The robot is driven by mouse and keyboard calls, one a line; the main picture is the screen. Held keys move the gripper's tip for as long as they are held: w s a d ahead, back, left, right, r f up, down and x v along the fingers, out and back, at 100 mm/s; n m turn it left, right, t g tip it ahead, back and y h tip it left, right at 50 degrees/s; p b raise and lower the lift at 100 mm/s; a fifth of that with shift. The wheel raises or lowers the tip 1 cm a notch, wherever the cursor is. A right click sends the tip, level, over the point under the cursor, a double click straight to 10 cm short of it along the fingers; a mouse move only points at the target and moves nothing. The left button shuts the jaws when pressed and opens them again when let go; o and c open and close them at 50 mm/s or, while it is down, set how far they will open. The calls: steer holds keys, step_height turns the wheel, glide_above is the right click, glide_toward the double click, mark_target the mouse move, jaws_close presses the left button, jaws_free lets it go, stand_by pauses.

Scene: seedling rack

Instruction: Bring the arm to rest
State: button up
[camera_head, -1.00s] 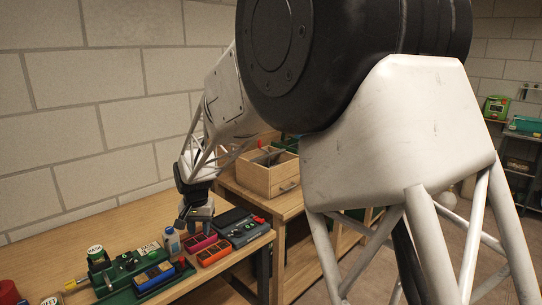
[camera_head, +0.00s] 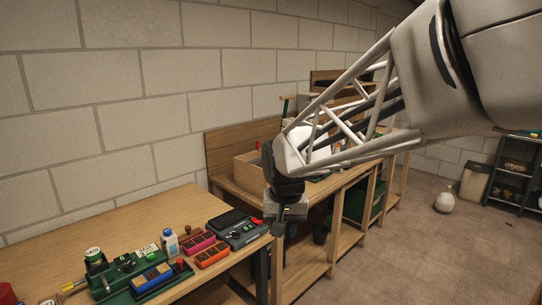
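My arm reaches in from the upper right, and my gripper (camera_head: 279,228) hangs pointing down just past the right end of the near table (camera_head: 120,236). Its fingers are small and dark, and I cannot tell whether they are apart or together. I see nothing clearly held in it. The gripper hides part of the wooden bench behind it.
On the near table stand a green rack (camera_head: 118,284) with labelled pots, a blue tray (camera_head: 152,276), a white bottle (camera_head: 170,243), pink (camera_head: 197,242) and orange (camera_head: 211,255) trays, and a dark device (camera_head: 246,232). A wooden box (camera_head: 262,178) sits on the bench behind. Floor is open at right.

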steer(key=s+d, duration=0.7)
steer(key=s, duration=0.5)
steer(key=s+d+f+t, duration=0.1)
steer(key=s+d, duration=0.7)
steer(key=s, duration=0.4)
steer(key=shift+d+f+h, duration=0.2)
steer(key=shift+d+h, duration=0.1)
